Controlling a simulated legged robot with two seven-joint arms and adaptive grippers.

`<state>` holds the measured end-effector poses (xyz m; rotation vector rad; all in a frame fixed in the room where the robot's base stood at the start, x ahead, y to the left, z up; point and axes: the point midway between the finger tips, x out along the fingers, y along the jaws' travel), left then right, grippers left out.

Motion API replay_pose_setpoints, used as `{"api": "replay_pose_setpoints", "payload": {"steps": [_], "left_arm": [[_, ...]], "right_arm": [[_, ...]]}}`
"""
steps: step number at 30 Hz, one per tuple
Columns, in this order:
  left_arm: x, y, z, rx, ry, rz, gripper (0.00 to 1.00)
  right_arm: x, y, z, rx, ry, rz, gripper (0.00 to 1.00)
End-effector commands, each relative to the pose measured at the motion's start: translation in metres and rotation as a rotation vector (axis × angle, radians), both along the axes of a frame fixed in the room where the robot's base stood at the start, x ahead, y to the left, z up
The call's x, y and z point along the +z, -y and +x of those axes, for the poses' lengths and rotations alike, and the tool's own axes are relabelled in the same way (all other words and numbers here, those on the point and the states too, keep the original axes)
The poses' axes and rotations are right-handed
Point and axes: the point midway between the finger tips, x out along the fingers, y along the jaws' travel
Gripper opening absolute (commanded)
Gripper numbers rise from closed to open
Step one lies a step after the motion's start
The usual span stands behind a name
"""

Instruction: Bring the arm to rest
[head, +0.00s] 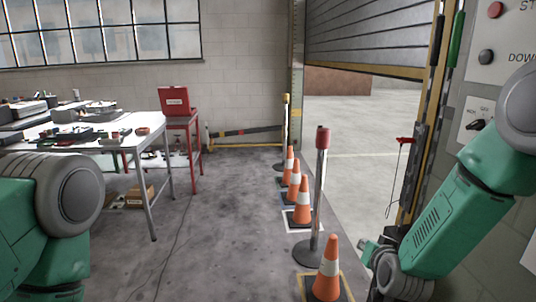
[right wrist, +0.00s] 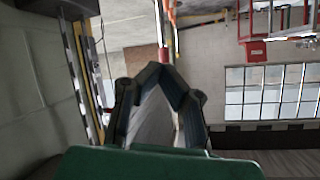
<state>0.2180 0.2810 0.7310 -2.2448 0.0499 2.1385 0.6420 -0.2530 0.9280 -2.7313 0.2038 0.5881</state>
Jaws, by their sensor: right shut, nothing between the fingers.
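My right arm (head: 450,228) comes in from the right in the head view and is bent, its forearm sloping down toward the middle. Its gripper (right wrist: 160,70) shows in the right wrist view with the two dark fingers meeting at the tips, and nothing is held between them. In the head view that gripper is mostly hidden by the wrist. My left arm (head: 50,215) shows only in part at the lower left; its gripper is out of view.
A wall control panel (head: 490,72) with buttons and a switch is close to my right arm. Orange cones (head: 327,272) and a post (head: 319,190) stand by a partly raised shutter (head: 370,38). A cluttered workbench (head: 147,120) and red case (head: 174,101) are left. The middle floor is clear.

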Motion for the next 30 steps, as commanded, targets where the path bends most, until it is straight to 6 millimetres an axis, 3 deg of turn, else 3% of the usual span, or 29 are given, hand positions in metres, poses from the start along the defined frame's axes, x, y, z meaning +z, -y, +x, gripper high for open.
{"api": "replay_pose_setpoints", "payload": {"steps": [1, 3, 5, 9, 13, 15, 18, 21, 24, 30], "left_arm": [[-0.003, 0.000, 0.000, 0.000, 0.000, 0.000, 0.00], [-0.005, 0.000, 0.000, 0.000, 0.000, 0.000, 0.00], [-0.007, 0.000, 0.000, 0.000, 0.000, 0.000, 0.00], [-0.012, 0.000, 0.000, 0.000, 0.000, 0.000, 0.00], [-0.016, 0.000, 0.000, 0.000, 0.000, 0.000, 0.00], [-0.018, 0.000, 0.000, 0.000, 0.000, 0.000, 0.00], [-0.020, 0.000, 0.000, 0.000, 0.000, 0.000, 0.00], [-0.022, 0.000, 0.000, 0.000, 0.000, 0.000, 0.00], [-0.022, 0.000, 0.000, 0.000, 0.000, 0.000, 0.00], [-0.022, 0.000, 0.000, 0.000, 0.000, 0.000, 0.00]], "right_arm": [[-0.034, -0.002, -0.026, 0.031, -0.082, -0.023, 0.00], [-0.073, -0.003, -0.064, 0.074, -0.194, -0.050, 0.00], [-0.103, -0.002, -0.099, 0.110, -0.290, -0.074, 0.00], [-0.162, 0.002, -0.189, 0.197, -0.519, -0.121, 0.00], [-0.199, 0.010, -0.279, 0.275, -0.734, -0.155, 0.00], [-0.210, 0.015, -0.323, 0.313, -0.837, -0.168, 0.00], [-0.217, 0.021, -0.375, 0.355, -0.957, -0.181, 0.00], [-0.218, 0.025, -0.408, 0.382, -1.036, -0.188, 0.00], [-0.218, 0.028, -0.424, 0.397, -1.077, -0.190, 0.00], [-0.217, 0.028, -0.428, 0.401, -1.085, -0.191, 0.00]]}}
